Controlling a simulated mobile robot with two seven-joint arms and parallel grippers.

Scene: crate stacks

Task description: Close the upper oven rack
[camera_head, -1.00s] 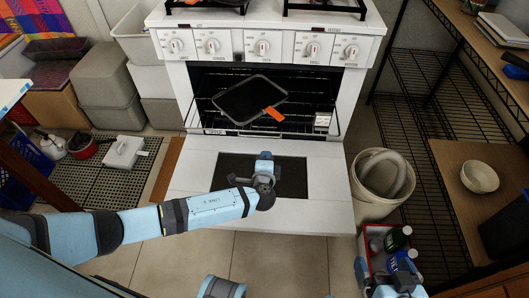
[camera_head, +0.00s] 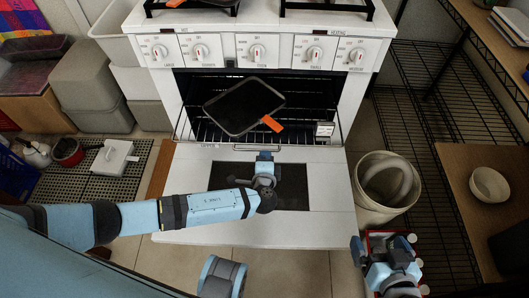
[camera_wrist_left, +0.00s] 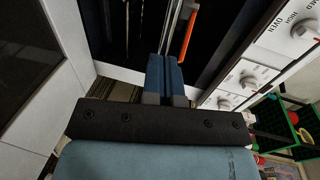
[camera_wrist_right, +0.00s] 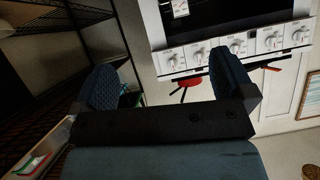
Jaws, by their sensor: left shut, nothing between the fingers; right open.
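The oven (camera_head: 262,50) has its door (camera_head: 190,192) folded down flat. The upper rack (camera_head: 205,133) sticks out at the oven mouth, with a black pan (camera_head: 243,107) with an orange handle (camera_head: 271,124) lying on it. My left gripper (camera_head: 265,157) is shut and empty, over the open door, just in front of the rack's front edge; contact cannot be told. In the left wrist view its shut fingers (camera_wrist_left: 165,75) point into the oven near the orange handle (camera_wrist_left: 188,35). My right gripper (camera_head: 398,270) is low at the right; the right wrist view shows its fingers (camera_wrist_right: 163,82) apart and empty.
A white bin (camera_head: 385,185) stands right of the oven door, and a red crate (camera_head: 375,238) is partly hidden under my right gripper. Wire shelving (camera_head: 430,110) and a wooden table with a bowl (camera_head: 489,184) border the right. Grey boxes (camera_head: 88,75) stand left.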

